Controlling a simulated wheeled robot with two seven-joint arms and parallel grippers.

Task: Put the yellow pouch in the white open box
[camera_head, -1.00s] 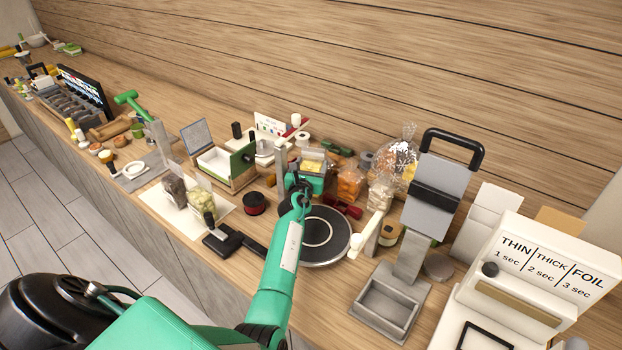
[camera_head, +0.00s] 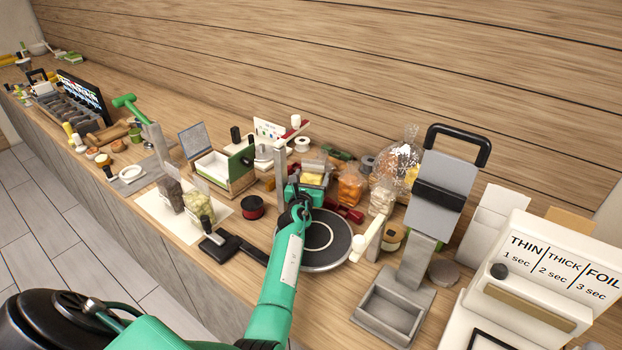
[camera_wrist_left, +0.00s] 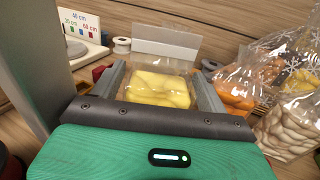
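The yellow pouch (camera_head: 313,180) is a clear bag with yellow contents. In the left wrist view the yellow pouch (camera_wrist_left: 158,89) sits between the two fingers, which meet its sides. My left gripper (camera_head: 308,188) appears shut on it, behind the dark round plate. The white open box (camera_head: 211,166) stands to the left of the gripper, with a grey panel at its back and a green panel on its right. My right gripper is out of view.
A grey post (camera_head: 280,165) stands between the box and my gripper. Orange (camera_head: 350,186) and pale pouches stand close on the right. A round dark turntable (camera_head: 325,240) lies in front. Two filled bags (camera_head: 199,207) stand on a white sheet before the box.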

